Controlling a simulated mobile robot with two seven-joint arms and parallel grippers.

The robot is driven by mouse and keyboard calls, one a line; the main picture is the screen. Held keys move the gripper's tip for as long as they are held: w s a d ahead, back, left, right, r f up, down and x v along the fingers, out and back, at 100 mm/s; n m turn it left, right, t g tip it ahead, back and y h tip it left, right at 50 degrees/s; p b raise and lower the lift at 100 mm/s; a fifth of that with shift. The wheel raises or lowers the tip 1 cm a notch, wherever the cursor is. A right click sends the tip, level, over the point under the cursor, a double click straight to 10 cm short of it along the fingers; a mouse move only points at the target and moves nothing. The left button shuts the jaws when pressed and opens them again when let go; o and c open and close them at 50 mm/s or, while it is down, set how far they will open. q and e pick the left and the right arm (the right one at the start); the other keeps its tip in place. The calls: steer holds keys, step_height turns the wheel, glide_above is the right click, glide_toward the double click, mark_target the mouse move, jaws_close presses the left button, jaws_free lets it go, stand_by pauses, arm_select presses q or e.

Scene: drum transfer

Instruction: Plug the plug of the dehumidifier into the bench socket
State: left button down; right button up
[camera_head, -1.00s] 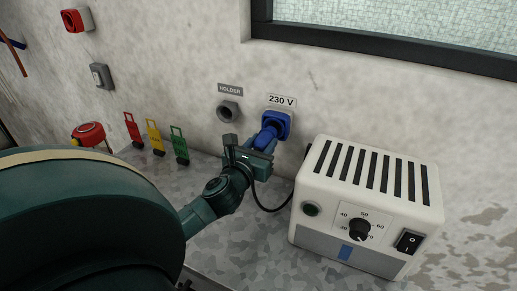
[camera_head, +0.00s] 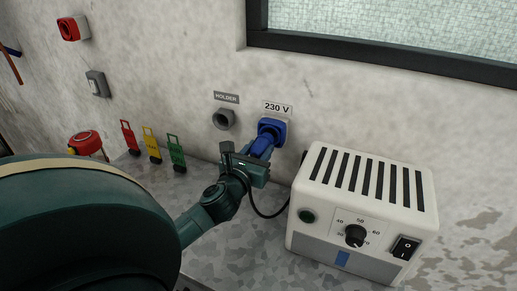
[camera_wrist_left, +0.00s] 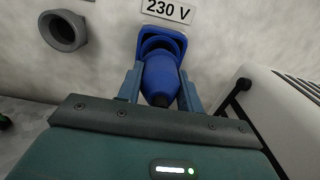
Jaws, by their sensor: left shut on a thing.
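The blue plug (camera_wrist_left: 160,76) is held between the two fingers of my left gripper (camera_head: 250,160), which is shut on it. My left gripper also shows in the left wrist view (camera_wrist_left: 160,95). The plug points at the blue bench socket (camera_head: 274,128) under the 230 V label. In the left wrist view the plug's front end overlaps the socket (camera_wrist_left: 177,40); I cannot tell whether it is inside. The white dehumidifier (camera_head: 370,182) stands on the bench to the right. A black cable (camera_head: 262,213) loops between the gripper and it. My right gripper is not in view.
An empty grey round holder (camera_head: 223,119) is on the wall left of the socket. Red, yellow and green tags (camera_head: 152,145) stand along the wall further left, near a red round device (camera_head: 86,142). Bare bench lies in front of the dehumidifier's left side.

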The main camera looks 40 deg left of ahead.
mark_target(264, 143)
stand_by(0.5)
arm_select(q)
steer(key=shift+p, duration=0.35)
stand_by(0.7)
steer(key=shift+p, duration=0.35)
steer(key=shift+p+x, duration=0.55)
steer(key=shift+x, duration=1.3)
steer(key=c, duration=0.8)
jaws_free()
steer(key=shift+c, duration=0.2)
